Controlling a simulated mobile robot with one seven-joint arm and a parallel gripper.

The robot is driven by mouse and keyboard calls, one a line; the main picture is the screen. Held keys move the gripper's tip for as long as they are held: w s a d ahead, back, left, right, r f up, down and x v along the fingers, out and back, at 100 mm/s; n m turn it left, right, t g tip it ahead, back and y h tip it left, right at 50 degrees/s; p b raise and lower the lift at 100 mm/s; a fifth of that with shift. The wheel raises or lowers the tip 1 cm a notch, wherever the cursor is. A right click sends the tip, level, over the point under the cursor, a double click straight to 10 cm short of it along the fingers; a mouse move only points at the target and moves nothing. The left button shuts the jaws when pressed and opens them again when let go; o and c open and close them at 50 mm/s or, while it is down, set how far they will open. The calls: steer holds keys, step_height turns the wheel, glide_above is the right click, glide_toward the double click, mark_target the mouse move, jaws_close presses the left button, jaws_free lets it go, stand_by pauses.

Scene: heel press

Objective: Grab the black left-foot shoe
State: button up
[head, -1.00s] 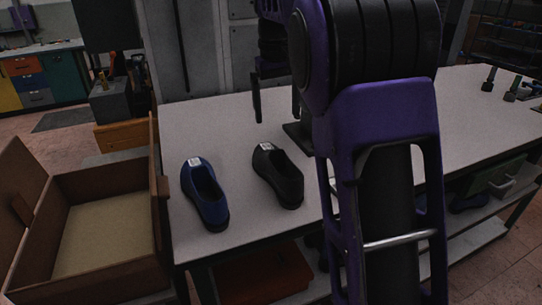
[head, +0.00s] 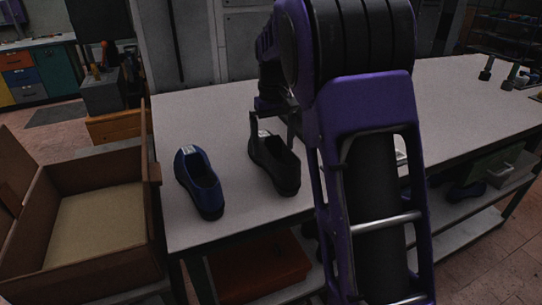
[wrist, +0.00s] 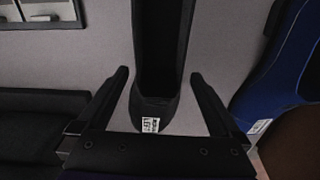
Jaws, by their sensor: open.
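The black shoe (head: 275,165) stands on the white table, toe toward the front edge. In the wrist view, the black shoe (wrist: 163,45) has its heel between my fingers, with a white label on it; its print is too small to read surely. My gripper (wrist: 160,73) is open, with one finger on each side of the heel and a gap showing on both sides. In the head view, my gripper (head: 271,130) is at the shoe's far end, partly hidden by my arm.
A blue shoe (head: 200,183) stands left of the black shoe; it also shows at the right of the wrist view (wrist: 280,75). An open brown box (head: 148,182) stands left of the table (head: 195,115). Table space behind the blue shoe is clear.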

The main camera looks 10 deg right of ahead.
mark_target(275, 159)
steer(key=f, duration=0.3)
steer(key=f+b, duration=0.1)
steer(key=f, duration=0.1)
steer(key=shift+s+d, duration=0.15)
steer(key=shift+d, duration=0.1)
steer(key=shift+r, duration=0.1)
jaws_close()
